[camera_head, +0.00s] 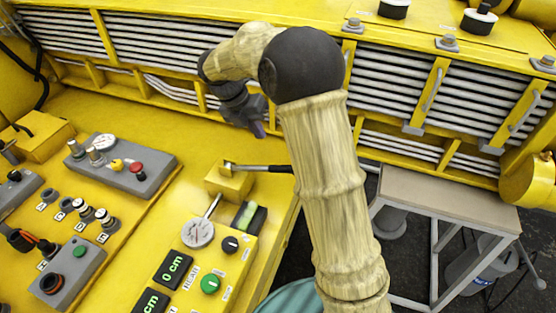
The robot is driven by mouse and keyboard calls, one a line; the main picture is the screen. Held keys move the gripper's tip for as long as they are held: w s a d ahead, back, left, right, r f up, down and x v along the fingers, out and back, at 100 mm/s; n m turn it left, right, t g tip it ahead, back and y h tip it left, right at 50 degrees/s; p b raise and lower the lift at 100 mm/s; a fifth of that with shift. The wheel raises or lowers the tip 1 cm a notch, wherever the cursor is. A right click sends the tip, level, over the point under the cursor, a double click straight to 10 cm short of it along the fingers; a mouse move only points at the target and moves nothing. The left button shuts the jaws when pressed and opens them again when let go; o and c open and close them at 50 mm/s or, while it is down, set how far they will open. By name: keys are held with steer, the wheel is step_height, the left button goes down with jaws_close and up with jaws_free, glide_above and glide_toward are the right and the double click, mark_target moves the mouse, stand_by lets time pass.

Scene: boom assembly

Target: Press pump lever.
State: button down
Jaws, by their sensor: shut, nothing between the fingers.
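The pump lever (262,168) is a thin rod with a black grip. It extends to the right, roughly level, from a yellow block (229,184) on the yellow bench, and its far end meets the edge of my arm in the picture. My gripper (259,130) is dark and points downward. It shows above the lever in the picture, with a visible gap between them. Its fingers are shut and hold nothing.
A control panel with a green button (210,284) and displays is nearer. Grey button boxes (122,166) are at left. A grey-legged table (440,195) stands right. Louvred yellow machinery runs behind.

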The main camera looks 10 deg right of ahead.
mark_target(282, 167)
steer(key=shift+f, duration=0.15)
steer(key=p+x, duration=0.5)
steer(key=x, duration=0.8)
steer(key=shift+s+d+f, duration=0.1)
steer(key=shift+d+f, duration=0.05)
steer(key=shift+f, duration=0.2)
